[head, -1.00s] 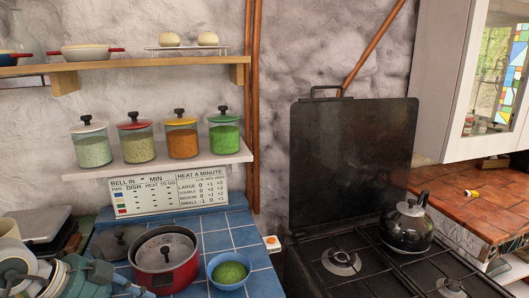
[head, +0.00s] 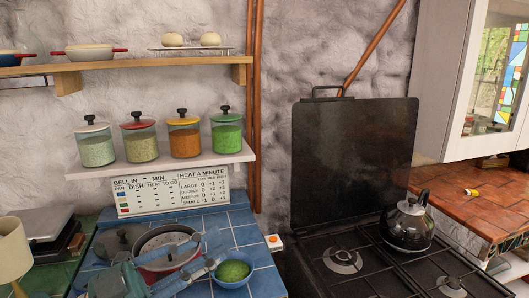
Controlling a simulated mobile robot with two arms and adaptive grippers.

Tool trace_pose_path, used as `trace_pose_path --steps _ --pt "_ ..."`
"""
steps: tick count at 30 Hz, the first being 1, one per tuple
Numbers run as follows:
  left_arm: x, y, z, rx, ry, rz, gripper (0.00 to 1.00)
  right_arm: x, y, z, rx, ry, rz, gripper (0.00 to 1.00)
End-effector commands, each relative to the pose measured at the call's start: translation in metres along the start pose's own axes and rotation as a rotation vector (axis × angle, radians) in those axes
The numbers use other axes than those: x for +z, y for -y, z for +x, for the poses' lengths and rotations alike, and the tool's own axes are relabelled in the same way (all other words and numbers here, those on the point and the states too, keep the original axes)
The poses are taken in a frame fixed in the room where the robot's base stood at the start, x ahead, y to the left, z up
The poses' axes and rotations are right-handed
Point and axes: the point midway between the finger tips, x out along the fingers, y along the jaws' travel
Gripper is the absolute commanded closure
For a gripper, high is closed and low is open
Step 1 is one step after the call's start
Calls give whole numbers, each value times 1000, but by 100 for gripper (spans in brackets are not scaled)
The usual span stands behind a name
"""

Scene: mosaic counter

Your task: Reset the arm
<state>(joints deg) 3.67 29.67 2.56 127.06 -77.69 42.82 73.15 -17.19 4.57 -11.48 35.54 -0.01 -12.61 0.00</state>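My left gripper (head: 222,252) reaches in from the lower left over the blue-tiled counter (head: 243,218). Its two blue-grey fingers are spread apart with nothing seen between them. They cross in front of the red pot (head: 162,261) and hide part of it. The fingertips show close to the blue bowl with green contents (head: 233,270); whether they touch it cannot be told. My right gripper is not in view.
Several lidded jars (head: 184,138) stand on the lower shelf (head: 160,165) above a white chart (head: 172,192). A black kettle (head: 407,228) stands on the stove (head: 365,268) at right. A scale (head: 45,225) is at left.

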Motion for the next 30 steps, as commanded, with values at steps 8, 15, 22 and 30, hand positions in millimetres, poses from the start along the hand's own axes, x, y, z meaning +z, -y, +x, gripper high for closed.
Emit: trace_pose_path --steps 8,15,22,30 --pt "57 81 -70 -702 244 -258 74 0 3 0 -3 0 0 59" --pt "166 -11 -172 -888 834 -589 74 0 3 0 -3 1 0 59" --pt "182 -170 -235 -679 1327 -882 74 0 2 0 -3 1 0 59" --pt "133 -296 -266 -323 1617 -1095 74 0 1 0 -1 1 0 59"
